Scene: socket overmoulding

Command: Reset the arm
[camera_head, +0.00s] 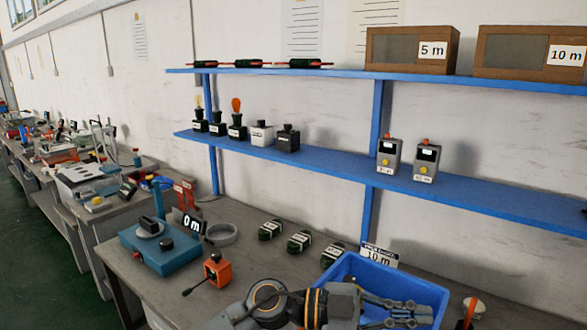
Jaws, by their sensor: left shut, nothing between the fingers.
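My left arm comes in at the bottom edge, and its grey gripper (412,312) reaches to the right over the blue bin (345,268). The gripper is shut with nothing between its fingers. The arm and gripper hide much of the bin's front and inside. My right gripper is not in view.
An orange box with a lever (217,269) and a blue machine (160,246) stand left. A blue shelf (330,169) holds devices. Bare bench (248,252) lies between.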

